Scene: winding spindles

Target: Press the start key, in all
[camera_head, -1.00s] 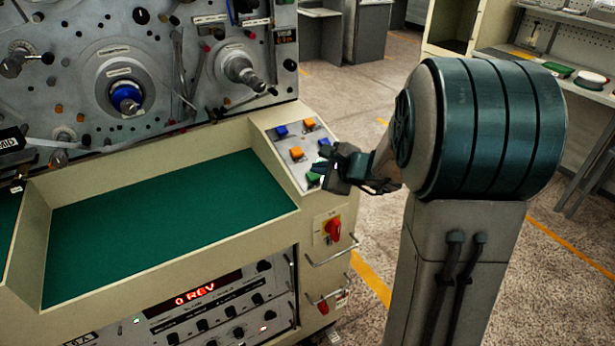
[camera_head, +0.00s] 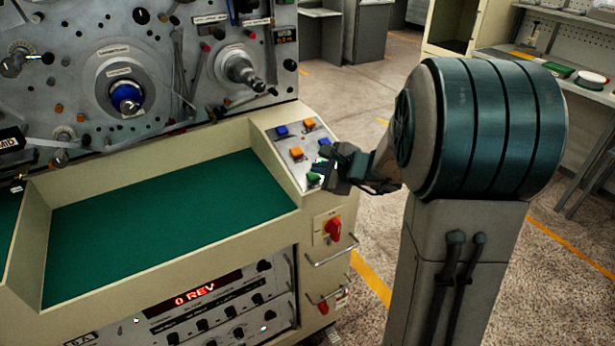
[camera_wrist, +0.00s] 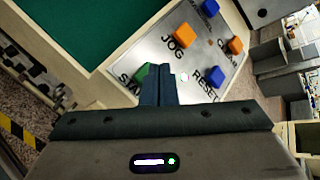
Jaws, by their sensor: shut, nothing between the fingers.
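The green start key (camera_head: 313,179) is at the front of the sloped key panel (camera_head: 284,148), on the machine's right end. My gripper (camera_head: 328,172) is just over that part of the panel, close to the green key. In the wrist view, my shut, empty fingers (camera_wrist: 158,88) point down at the panel. They partly hide the green key (camera_wrist: 141,73) and its label, of which "STA" shows. I cannot tell whether the fingertips touch the key. The red display (camera_head: 194,295) reads 0 REV.
Orange keys (camera_head: 296,153) and blue keys (camera_head: 282,131) share the panel; JOG and RESET labels show in the wrist view. A small white light (camera_wrist: 183,77) glows beside my fingers. A red knob (camera_head: 333,229) is on the front below. The green tray bed (camera_head: 170,215) is empty.

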